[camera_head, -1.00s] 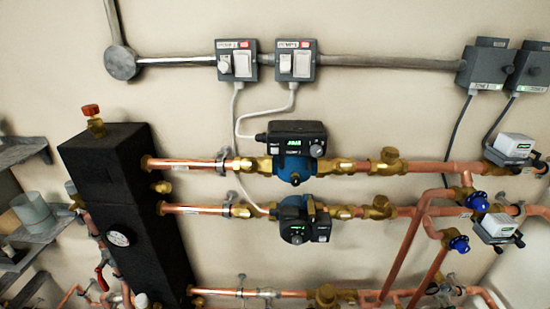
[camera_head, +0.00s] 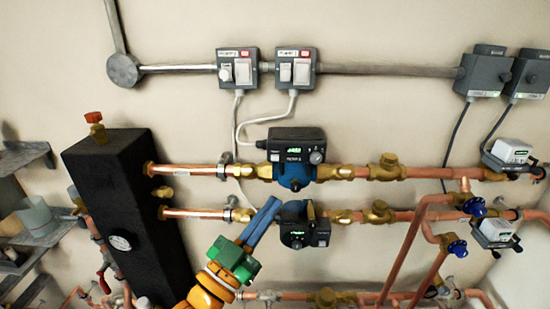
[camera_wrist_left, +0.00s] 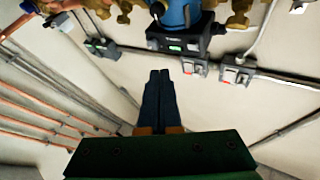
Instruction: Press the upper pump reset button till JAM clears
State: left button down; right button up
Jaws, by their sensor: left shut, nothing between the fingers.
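The upper pump has a blue body (camera_head: 294,176) and a black control box (camera_head: 287,135) with a small lit green display (camera_head: 294,150); its text is too small to read surely. A round grey button or knob (camera_head: 316,157) sits at the box's right end. In the left wrist view the control box (camera_wrist_left: 202,45) appears upside down beyond the fingers. My left gripper (camera_head: 275,203) is shut and empty, its blue fingers pointing up and right, below and left of the upper pump, beside the lower pump (camera_head: 303,234) in the picture. My right gripper is out of view.
Copper pipes (camera_head: 205,170) with brass fittings run left and right of both pumps. A tall black tank (camera_head: 130,200) stands at the left. Two grey switch boxes (camera_head: 237,68) (camera_head: 295,68) hang on a conduit above, with white cables hanging down. The wall between is bare.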

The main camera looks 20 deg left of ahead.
pick_arm(q)
jog(key=r, duration=0.1)
jog(key=s+r+h, duration=0.1)
jog(key=r, duration=0.1)
jog(key=shift+s+d+r+m+t+h, duration=0.25)
jog(key=shift+s+d+m+t+h, duration=0.05)
jog(key=shift+m, duration=0.1)
jog(key=shift+w, duration=0.1)
jog(key=b, duration=0.3)
send_near(275, 158)
jog(key=w+d+r, duration=0.3)
jog(key=w, duration=0.1)
jog(key=shift+d+r, duration=0.3)
jog(key=shift+d, duration=0.1)
dwell(1.1)
jog(key=shift+w+a, duration=0.15)
jog(key=shift+w, duration=0.2)
